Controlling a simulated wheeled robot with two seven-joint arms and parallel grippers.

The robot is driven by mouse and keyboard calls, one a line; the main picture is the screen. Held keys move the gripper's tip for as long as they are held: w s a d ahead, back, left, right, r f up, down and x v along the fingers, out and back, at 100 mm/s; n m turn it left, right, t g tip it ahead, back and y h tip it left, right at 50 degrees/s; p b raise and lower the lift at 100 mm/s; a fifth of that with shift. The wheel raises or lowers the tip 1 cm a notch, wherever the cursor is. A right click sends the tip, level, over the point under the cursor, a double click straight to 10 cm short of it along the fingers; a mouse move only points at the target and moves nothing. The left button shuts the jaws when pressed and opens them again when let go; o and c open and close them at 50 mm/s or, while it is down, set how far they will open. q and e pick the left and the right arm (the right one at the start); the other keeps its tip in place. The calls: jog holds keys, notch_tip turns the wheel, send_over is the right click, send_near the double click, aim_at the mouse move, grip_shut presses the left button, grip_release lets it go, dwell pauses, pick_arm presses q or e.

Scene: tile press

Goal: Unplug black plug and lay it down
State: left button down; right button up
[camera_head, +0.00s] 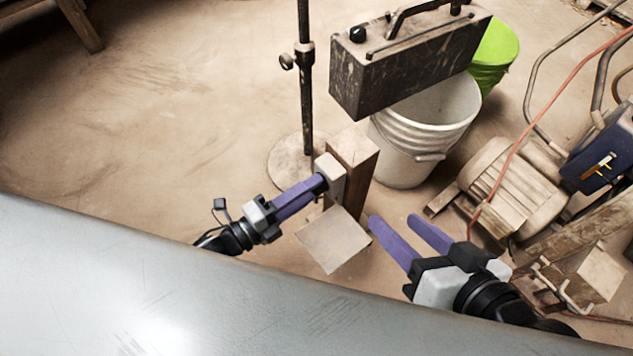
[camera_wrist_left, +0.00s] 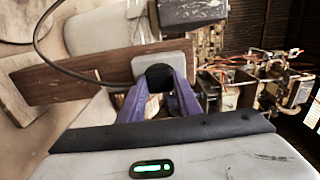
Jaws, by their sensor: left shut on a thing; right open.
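The black plug (camera_wrist_left: 158,77) shows as a round black body between my left fingers in the left wrist view. My left gripper (camera_head: 322,181) is shut on it, right against the pale socket box (camera_head: 331,170). The box is fixed on the side of an upright wooden post (camera_head: 357,160). The plug is at the box face; whether its pins are in the socket is hidden. A dark cord (camera_wrist_left: 62,62) curves off to the left in the wrist view. My right gripper (camera_head: 393,222) is open and empty, right of the post.
A square pale plate (camera_head: 333,240) is below the post. A dark metal case (camera_head: 405,62), a white bucket (camera_head: 425,125) and a green bucket (camera_head: 494,52) are behind. A stand pole (camera_head: 305,100) rises at the left. A grey surface (camera_head: 130,280) fills the lower left.

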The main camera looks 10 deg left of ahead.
pick_arm(q)
jog(key=shift+p+v, duration=0.6)
jog(key=shift+v, duration=2.4)
